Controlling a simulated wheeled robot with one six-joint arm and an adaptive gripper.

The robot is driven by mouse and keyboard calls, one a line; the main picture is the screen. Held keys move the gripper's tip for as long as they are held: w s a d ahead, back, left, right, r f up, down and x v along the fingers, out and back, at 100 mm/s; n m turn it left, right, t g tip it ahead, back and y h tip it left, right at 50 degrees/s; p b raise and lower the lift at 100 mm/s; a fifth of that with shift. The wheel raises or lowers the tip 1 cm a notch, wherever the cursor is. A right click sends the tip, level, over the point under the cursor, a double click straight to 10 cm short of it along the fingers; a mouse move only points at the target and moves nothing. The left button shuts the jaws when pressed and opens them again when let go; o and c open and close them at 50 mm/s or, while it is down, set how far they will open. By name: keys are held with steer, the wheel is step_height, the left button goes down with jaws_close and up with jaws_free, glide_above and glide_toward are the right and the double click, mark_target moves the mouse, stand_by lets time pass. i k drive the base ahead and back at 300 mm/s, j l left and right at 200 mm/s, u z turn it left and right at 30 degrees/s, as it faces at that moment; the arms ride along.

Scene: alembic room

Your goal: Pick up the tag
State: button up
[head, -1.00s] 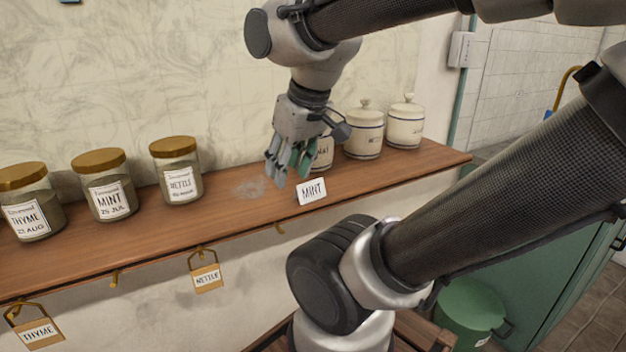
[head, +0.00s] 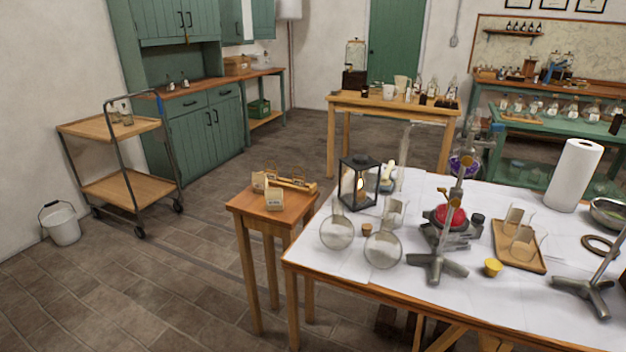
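Neither the tag nor my gripper is in the head view at this moment. Whether my gripper is open or holds anything cannot be seen.
A white-covered table (head: 400,273) with glassware, a lantern (head: 358,183) and metal stands fills the right front. A small wooden table (head: 245,203) beside it bears small items. A trolley (head: 85,127) and a white bucket (head: 62,224) stand at left. The tiled floor (head: 130,275) at front left is clear.

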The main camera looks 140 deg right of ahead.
mark_target(271, 175)
steer(key=z, duration=4.7)
steer(key=i+j+z, duration=0.1)
steer(key=z, duration=0.6)
steer(key=i+j+z, duration=0.15)
steer(key=j+z, duration=0.2)
steer(key=j, duration=0.45)
steer(key=j+z, duration=0.3)
steer(key=j, duration=1.2)
steer(key=i+j+z, duration=0.1)
steer(key=j, duration=0.55)
